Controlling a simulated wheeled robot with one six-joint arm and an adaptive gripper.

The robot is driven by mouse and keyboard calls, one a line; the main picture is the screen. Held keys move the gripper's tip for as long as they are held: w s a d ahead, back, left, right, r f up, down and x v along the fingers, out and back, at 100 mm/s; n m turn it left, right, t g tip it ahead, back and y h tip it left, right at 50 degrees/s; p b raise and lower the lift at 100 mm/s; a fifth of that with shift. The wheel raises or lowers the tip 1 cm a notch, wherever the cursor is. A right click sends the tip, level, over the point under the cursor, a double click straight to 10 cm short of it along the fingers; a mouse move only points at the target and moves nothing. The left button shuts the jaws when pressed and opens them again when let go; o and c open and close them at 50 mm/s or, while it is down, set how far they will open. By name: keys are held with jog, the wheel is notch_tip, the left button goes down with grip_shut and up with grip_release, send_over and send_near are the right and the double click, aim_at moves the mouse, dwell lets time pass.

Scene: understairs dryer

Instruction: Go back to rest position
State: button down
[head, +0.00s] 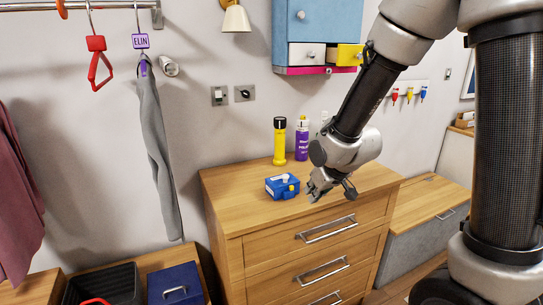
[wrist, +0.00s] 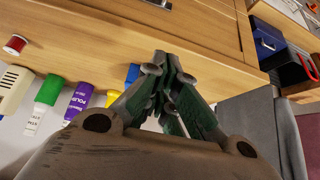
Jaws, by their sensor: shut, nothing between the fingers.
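My gripper (head: 318,190) is shut and empty. In the head view it hangs at the end of my bent arm, over the right part of the wooden dresser top (head: 235,185), to the right of a small blue case (head: 282,187). It looks clear of the case. In the wrist view the gripper's fingers (wrist: 165,70) are together in the middle, with the dresser's wood (wrist: 80,45) behind them. A sliver of blue (wrist: 132,73) shows beside the fingers.
A yellow flashlight (head: 280,142) and a purple bottle (head: 302,140) stand at the dresser's back. A wall cabinet (head: 315,22) hangs above. A grey cloth (head: 158,150) hangs on the left. A black tray (head: 120,283) and dark blue box (head: 178,283) sit lower left.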

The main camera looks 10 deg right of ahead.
jog(key=s+d+g+h, duration=0.2)
jog(key=s+d+g, duration=0.25)
jog(key=s, duration=0.45)
jog(key=s+d+r+m+t, duration=0.1)
jog(key=s+d+r+m, duration=0.1)
jog(key=s+d+r, duration=0.4)
jog(key=s+d+r+m+t, duration=0.1)
jog(key=s+d+r+m, duration=0.1)
jog(key=s+d+r, duration=0.3)
jog(key=s+r, duration=0.3)
jog(key=r, duration=0.2)
jog(key=shift+s+d+r+h, duration=0.15)
jog(key=shift+d+h, duration=0.15)
jog(key=shift+d, duration=0.05)
